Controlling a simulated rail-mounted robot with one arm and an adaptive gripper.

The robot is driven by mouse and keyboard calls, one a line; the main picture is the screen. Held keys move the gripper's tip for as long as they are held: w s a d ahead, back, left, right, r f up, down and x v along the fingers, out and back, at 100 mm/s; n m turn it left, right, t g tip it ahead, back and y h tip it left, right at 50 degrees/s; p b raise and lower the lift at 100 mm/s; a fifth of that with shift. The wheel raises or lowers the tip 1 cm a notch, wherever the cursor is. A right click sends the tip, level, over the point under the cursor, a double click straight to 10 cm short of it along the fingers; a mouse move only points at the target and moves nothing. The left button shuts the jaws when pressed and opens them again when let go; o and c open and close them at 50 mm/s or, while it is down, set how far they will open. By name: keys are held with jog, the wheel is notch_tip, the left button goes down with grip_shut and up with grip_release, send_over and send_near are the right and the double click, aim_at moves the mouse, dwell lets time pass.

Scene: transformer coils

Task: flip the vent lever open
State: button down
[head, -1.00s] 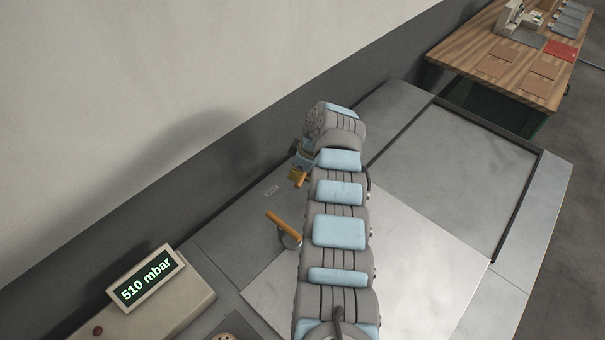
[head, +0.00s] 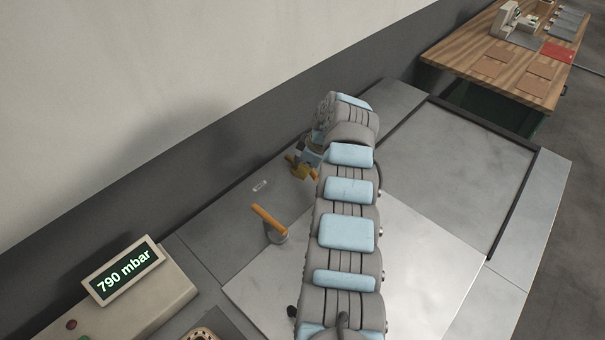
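The vent lever (head: 268,219) has an orange handle on a small grey pivot. It stands on the grey metal bench top, left of my arm, with its handle pointing up and to the left. My gripper (head: 297,166) is at the far end of my arm, above and to the right of the lever in the picture. It is apart from the lever. Its yellow-brown parts show, but the arm covers much of it, and its fingers are too small and hidden to tell whether they are open.
A display (head: 124,270) on a beige box reads 790 mbar. The wall runs along the left. A wooden table (head: 492,62) with trays stands at the back right. The bench around the lever is clear.

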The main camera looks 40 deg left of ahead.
aim_at(311, 171)
jog(key=shift+w+d+b, duration=0.4)
jog(key=shift+w+b, duration=0.2)
jog(key=shift+b, duration=0.15)
jog(key=shift+w+d+b, duration=0.4)
jog(key=shift+w+b, duration=0.2)
jog(key=shift+b, duration=0.15)
jog(key=shift+w+d, duration=0.1)
jog(key=shift+w, duration=0.05)
jog(key=shift+r, duration=0.1)
jog(key=p, duration=0.1)
jog(key=s+p, duration=0.1)
jog(key=shift+s+r+p, duration=0.2)
jog(key=shift+s+p, duration=0.05)
jog(key=shift+p, duration=0.05)
jog(key=shift+s+a+p, duration=0.2)
jog(key=shift+s+p, duration=0.15)
jog(key=shift+s, duration=0.4)
jog(key=shift+s+r+p, duration=0.35)
jog(key=shift+s+p, duration=0.05)
jog(key=shift+s, duration=0.2)
jog(key=w+r+p, duration=0.2)
jog(key=w+r, duration=0.1)
jog(key=r, duration=0.6)
jog(key=shift+w, duration=0.3)
